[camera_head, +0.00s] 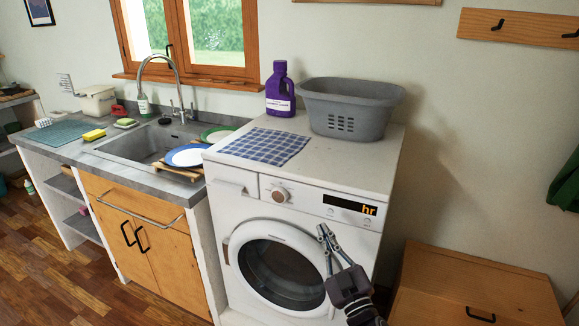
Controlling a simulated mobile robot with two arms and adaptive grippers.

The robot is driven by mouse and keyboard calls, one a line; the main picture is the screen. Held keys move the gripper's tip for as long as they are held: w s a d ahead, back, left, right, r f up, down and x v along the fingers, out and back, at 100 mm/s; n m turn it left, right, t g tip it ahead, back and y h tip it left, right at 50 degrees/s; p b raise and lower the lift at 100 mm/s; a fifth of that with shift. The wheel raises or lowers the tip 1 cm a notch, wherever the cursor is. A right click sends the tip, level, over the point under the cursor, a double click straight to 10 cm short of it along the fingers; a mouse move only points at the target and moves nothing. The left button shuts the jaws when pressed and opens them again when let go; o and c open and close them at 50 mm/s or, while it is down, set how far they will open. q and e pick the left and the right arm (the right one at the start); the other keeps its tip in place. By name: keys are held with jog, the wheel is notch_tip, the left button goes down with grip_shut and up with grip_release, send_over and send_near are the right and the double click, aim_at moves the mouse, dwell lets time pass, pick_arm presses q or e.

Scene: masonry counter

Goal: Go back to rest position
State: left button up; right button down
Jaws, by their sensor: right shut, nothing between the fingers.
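My right gripper (324,234) shows at the lower middle right, in front of the white washing machine (230,205). Its fingers are shut with nothing between them, and they point up and toward the machine's front. In the picture the fingertips overlap the front just right of the round door (283,268); I cannot tell whether they touch it. The door looks shut. A lit orange display (368,210) shows on the control panel above the gripper. My left gripper is not in view.
A grey basket (350,105), a purple bottle (281,95) and a checked cloth (265,146) are on the washing machine. A sink counter (148,180) with plates stands left. A wooden chest (470,285) stands low at right. Wooden floor (60,275) is clear at lower left.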

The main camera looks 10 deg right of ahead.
jog(key=s+f+m+g+h, duration=0.1)
jog(key=s+f+g, duration=0.3)
jog(key=f, duration=0.9)
jog(key=s+f+m+g+h, duration=0.15)
jog(key=s+f, duration=0.45)
jog(key=f, duration=0.8)
jog(key=s+f+m+g, duration=0.1)
jog(key=s+f+g, duration=0.4)
jog(key=f, duration=0.8)
jog(key=s+d+f+g, duration=0.1)
jog(key=s+f+g, duration=0.3)
jog(key=s+f, duration=1.1)
jog(key=s+d+f+g, duration=0.1)
jog(key=s+f+g, duration=0.1)
jog(key=s, duration=1.1)
jog(key=s+d+f+m+g, duration=0.1)
jog(key=s+d+f+g, duration=0.1)
jog(key=s, duration=1.2)
notch_tip(320, 180, down, 2)
jog(key=shift+f+g+h, duration=0.15)
jog(key=shift+g+h, duration=0.3)
jog(key=shift+g, duration=0.4)
jog(key=shift+s, duration=0.15)
